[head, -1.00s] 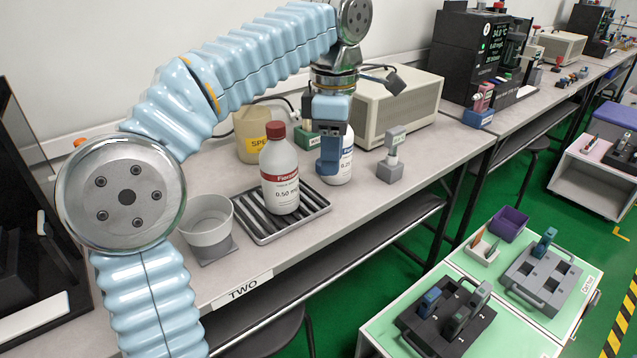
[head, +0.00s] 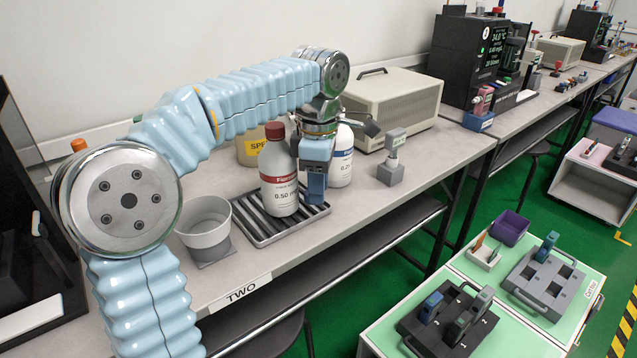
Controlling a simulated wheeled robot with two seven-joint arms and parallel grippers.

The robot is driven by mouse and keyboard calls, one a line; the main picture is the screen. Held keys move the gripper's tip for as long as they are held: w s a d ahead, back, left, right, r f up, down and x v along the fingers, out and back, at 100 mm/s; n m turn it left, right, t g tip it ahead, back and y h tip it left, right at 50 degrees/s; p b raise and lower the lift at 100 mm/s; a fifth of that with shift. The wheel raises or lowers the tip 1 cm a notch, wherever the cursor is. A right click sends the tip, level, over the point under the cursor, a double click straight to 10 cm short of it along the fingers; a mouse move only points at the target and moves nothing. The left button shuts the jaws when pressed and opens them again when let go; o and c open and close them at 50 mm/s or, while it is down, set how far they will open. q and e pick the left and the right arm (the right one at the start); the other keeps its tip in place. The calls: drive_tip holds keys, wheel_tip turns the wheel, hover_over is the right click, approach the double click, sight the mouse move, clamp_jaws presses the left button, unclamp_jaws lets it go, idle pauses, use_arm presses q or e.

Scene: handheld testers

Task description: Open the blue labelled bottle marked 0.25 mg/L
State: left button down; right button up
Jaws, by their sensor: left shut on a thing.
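The blue labelled bottle (head: 342,165), white with a partly visible "0.25" mark, stands upright on the bench behind the tray. Its neck and top are hidden behind my left wrist. My left gripper (head: 315,188) points down over the right part of the tray, left of and in front of this bottle and apart from its body. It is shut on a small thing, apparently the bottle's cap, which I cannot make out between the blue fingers. My right gripper is not in view.
A red-capped, red-labelled 0.50 bottle (head: 280,180) stands on the ribbed tray (head: 252,226), close left of the gripper. A grey cup (head: 205,240) is further left. A small grey tester on a stand (head: 391,165) and a beige box (head: 400,105) are at right.

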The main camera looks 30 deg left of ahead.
use_arm(q)
drive_tip(key=shift+f, duration=0.45)
drive_tip(key=c, duration=0.8)
unclamp_jaws()
